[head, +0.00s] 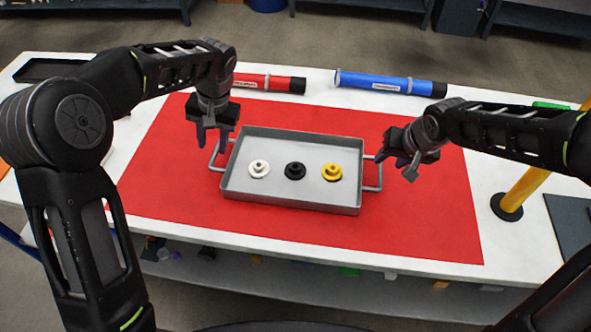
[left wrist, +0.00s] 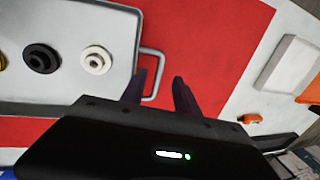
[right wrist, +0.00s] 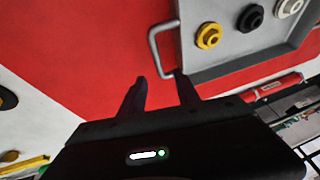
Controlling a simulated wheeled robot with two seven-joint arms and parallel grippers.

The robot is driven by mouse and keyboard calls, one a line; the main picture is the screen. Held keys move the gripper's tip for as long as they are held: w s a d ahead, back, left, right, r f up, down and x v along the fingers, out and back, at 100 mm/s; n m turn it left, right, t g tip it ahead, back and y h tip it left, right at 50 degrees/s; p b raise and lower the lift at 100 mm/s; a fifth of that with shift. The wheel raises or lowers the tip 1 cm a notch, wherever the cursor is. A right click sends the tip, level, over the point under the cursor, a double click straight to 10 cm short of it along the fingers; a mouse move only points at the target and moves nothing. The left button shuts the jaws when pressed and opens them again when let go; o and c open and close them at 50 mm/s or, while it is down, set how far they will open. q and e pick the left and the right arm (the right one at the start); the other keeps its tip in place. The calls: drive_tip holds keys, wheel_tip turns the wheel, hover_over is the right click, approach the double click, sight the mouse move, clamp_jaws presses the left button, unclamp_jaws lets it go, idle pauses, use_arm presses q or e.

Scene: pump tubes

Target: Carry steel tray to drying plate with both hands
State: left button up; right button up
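The steel tray (head: 290,198) lies on the red mat (head: 430,225), with a wire handle at each short end. It holds a white, a black and a yellow flanged part. My left gripper (head: 211,143) is open above the tray's left handle (head: 217,160); in the left wrist view (left wrist: 160,82) the handle (left wrist: 155,72) shows near and between the fingertips. My right gripper (head: 398,167) is open beside the right handle (head: 378,175); in the right wrist view (right wrist: 161,83) the handle (right wrist: 155,45) lies just beyond the fingertips. I cannot tell which item is the drying plate.
A red tube (head: 270,83) and a blue tube (head: 385,82) lie behind the mat. A yellow post with a black base (head: 508,206) and a dark flat plate (head: 572,225) are at the right. A black shallow tray (head: 48,68) is at the far left.

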sight(212, 159)
use_arm(q)
drive_tip(key=shift+f, duration=0.1)
use_arm(e)
drive_tip(key=shift+f, duration=0.1)
